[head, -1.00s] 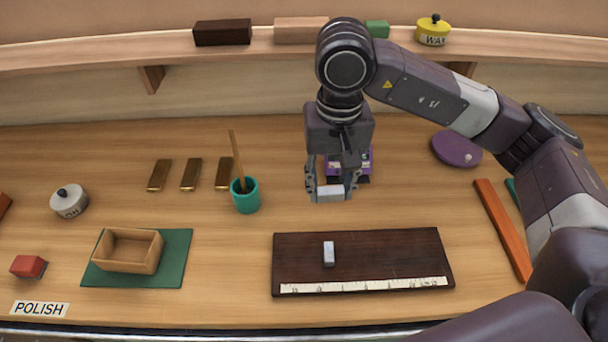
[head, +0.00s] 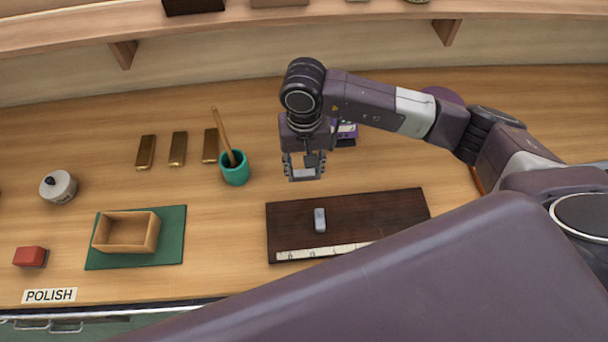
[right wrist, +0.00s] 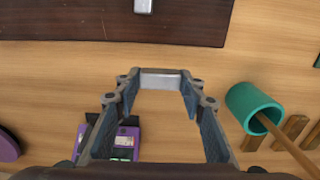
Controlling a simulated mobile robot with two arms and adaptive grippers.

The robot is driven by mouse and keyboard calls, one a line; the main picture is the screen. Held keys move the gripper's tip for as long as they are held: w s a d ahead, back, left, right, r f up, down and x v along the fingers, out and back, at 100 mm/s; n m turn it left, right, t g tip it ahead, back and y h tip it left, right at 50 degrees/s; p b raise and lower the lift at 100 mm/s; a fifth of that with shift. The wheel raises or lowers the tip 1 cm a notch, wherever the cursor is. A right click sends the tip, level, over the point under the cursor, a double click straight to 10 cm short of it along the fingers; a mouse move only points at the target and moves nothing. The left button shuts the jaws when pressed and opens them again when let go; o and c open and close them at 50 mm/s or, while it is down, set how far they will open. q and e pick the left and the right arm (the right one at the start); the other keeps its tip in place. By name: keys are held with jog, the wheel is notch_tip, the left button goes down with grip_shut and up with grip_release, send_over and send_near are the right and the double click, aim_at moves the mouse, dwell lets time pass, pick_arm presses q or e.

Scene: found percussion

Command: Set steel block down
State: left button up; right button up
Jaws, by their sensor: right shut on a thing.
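My right gripper (head: 303,175) is shut on a small pale steel block (head: 303,174), held crosswise between its fingertips. In the right wrist view the held block (right wrist: 161,79) spans the fingertips of the gripper (right wrist: 160,84). The gripper points down over the bench, behind the dark wooden board (head: 387,207). A second small steel block (head: 320,219) lies lengthwise on that board, and shows at the top of the wrist view (right wrist: 143,6). A pale ruled strip (head: 310,251) runs along the board's front edge, partly hidden by my arm. My left gripper is out of view.
A teal cup (head: 235,169) with a wooden stick stands left of the gripper. A purple item (head: 345,133) is partly hidden behind it. Several brass bars (head: 178,149) lie further left. A wooden box (head: 127,232) sits on a green mat (head: 174,248). Bare bench separates cup and board.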

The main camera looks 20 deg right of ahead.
aim_at(304, 189)
jog(key=shift+f, duration=0.65)
notch_tip(304, 189, down, 3)
jog(key=shift+f+p, duration=0.2)
jog(key=shift+p, duration=0.55)
jog(key=shift+f, duration=0.2)
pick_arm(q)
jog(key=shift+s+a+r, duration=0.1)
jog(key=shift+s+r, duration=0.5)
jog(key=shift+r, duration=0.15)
pick_arm(e)
jog(key=shift+f, duration=0.1)
jog(key=shift+f+b, duration=0.1)
jog(key=shift+b, duration=0.2)
jog(key=o, duration=0.9)
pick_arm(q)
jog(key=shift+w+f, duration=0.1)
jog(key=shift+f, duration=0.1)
pick_arm(e)
jog(key=o, duration=0.5)
jog(key=shift+c, duration=0.2)
